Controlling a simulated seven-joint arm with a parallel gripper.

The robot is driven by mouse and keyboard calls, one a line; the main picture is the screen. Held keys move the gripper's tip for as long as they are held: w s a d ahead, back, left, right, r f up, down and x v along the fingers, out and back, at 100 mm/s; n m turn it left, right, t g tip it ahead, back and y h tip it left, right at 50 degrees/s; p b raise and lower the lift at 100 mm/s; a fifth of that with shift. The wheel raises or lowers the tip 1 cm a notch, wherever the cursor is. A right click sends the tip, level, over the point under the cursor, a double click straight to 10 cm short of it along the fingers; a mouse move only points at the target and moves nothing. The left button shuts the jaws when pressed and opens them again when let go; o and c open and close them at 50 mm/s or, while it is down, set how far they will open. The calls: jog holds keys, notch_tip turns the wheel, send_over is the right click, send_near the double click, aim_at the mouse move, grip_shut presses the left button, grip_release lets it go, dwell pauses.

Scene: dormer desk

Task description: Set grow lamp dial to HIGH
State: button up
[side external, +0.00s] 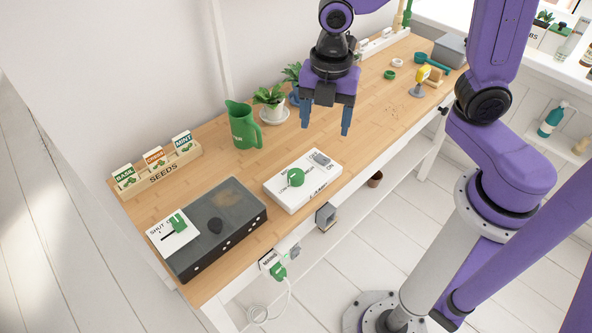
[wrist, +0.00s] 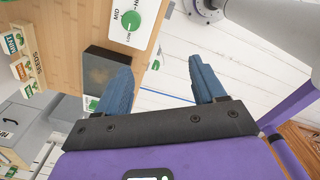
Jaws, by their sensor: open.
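The white dial box (side external: 318,190) lies on the wooden desk near its front edge, with a round green dial (side external: 295,177) on top. In the wrist view the green dial (wrist: 131,20) shows at the top, with MID and LOW lettering beside it and another label partly cut off. I cannot tell exactly where its pointer stands. My gripper (side external: 326,124) is open and empty, its blue fingers pointing down above the desk, behind and right of the box in the side view. In the wrist view my gripper (wrist: 161,72) is apart from the dial.
A dark box (side external: 228,206) with a green slider (side external: 178,222) stands left of the dial box. A green jug (side external: 243,126), potted plants (side external: 270,100) and a seed-card rack (side external: 158,170) stand behind. A yellow-headed item (side external: 422,75) stands to the right. Bare desk surrounds the dial box.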

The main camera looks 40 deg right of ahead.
aim_at(296, 174)
jog(key=w+a+f+n, duration=0.1)
jog(key=w+f+n, duration=0.2)
jog(key=w+n, duration=0.3)
jog(key=shift+m, duration=0.5)
jog(key=f, duration=1.6)
jog(key=shift+w+a+f, duration=0.1)
jog(key=shift+w+f, duration=0.25)
jog(key=shift+f, duration=0.05)
jog(key=c, duration=1.1)
